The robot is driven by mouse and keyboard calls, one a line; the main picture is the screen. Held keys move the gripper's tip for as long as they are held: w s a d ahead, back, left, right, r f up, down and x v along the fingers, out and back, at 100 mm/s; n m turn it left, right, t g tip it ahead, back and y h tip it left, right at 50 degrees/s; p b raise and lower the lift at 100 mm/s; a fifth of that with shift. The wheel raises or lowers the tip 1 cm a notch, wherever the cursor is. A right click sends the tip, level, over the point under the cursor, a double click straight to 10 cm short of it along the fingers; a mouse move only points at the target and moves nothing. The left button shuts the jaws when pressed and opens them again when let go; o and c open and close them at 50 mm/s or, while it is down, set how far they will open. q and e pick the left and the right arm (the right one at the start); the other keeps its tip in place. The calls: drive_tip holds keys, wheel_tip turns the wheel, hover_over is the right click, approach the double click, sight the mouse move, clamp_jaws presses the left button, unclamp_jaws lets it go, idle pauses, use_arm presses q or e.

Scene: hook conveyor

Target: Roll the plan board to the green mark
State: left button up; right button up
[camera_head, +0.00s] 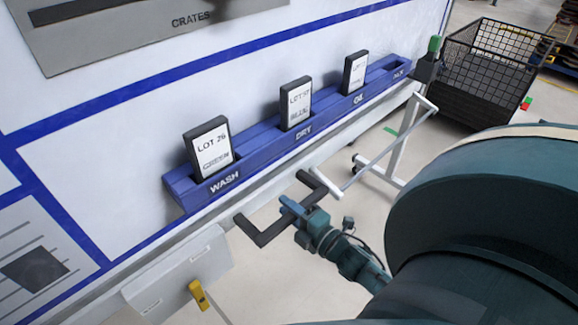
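The plan board (120,150) is a large white panel with blue lines, filling the left and upper part of the view. A blue card rack (262,147) runs along its lower edge. A black U-shaped handle (262,236) sticks out below the rack. My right gripper (295,211) is at the middle of this handle, with its fingers across the bar, and looks shut on it. A green strip (391,131) lies on the floor beyond the board's far end, partly hidden by the board and its frame. My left gripper is not in view.
The rack holds a LOT 26 card (211,147) at WASH, another card (297,103) at DRY and one (355,72) at OIL. A yellow lever (198,293) is at the board's foot. A black mesh crate (489,68) stands at the upper right. My arm covers the lower right.

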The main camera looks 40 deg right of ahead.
drive_tip(key=shift+o, duration=1.3)
drive_tip(key=s+d, duration=0.1)
drive_tip(key=s, duration=1.2)
